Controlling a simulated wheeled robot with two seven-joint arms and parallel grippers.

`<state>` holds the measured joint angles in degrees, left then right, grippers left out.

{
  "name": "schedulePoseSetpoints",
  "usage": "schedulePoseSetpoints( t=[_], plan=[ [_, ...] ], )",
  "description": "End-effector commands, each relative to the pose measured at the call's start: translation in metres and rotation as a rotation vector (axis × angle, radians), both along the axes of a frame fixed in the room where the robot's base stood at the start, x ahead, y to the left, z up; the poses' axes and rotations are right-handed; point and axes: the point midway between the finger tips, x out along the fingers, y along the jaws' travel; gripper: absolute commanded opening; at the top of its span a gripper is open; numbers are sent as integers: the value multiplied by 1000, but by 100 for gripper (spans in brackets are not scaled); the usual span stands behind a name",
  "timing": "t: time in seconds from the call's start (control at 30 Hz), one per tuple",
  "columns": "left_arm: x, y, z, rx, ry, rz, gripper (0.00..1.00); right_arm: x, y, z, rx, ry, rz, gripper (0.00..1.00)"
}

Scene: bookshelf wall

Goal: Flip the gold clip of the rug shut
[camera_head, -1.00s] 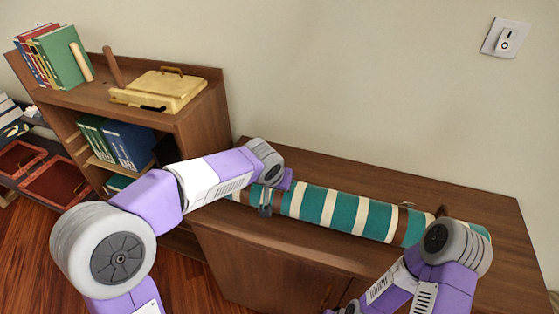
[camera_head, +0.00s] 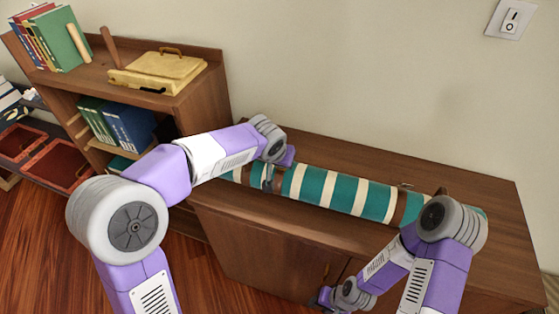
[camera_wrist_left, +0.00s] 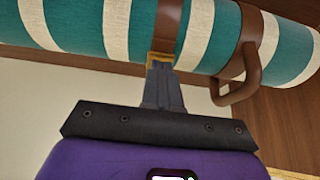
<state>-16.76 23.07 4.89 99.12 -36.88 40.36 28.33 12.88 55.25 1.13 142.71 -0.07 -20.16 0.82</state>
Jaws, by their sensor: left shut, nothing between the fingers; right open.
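The rolled rug (camera_head: 343,193), teal with cream stripes, lies along the top of the low cabinet, with brown straps around it. In the left wrist view, a gold clip (camera_wrist_left: 160,58) shows at the edge of one strap, partly hidden behind my left gripper. My left gripper (camera_wrist_left: 162,68) is shut and empty, its fingertips at the clip; contact is unclear. In the head view, my left gripper (camera_head: 268,179) is at the rug's left part. My right gripper (camera_head: 328,298) is open, low in front of the cabinet.
The low cabinet (camera_head: 460,200) stands against the wall. A brown handle (camera_wrist_left: 235,92) sticks out from the rug beside the clip. A shelf (camera_head: 195,90) at the left holds books and a yellow case (camera_head: 158,75). A light switch (camera_head: 509,20) is on the wall.

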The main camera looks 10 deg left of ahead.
Motion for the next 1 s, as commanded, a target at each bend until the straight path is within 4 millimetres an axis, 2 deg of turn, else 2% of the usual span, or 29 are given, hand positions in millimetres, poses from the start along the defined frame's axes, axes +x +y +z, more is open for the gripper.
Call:
schedulePoseSetpoints(
  t=[0.27,0.53,0.8,1.0],
  plan=[
    [0,0,8,0,-1,0,0,0,0,6,0,0,0,43],
    [-2,1,51,0,-3,1,0,0,0,38,0,0,0,43],
    [-49,11,89,-1,-4,1,0,0,0,43,0,0,0,43],
    [-68,15,104,-2,-2,0,0,0,0,47,0,0,0,43]
  ],
)
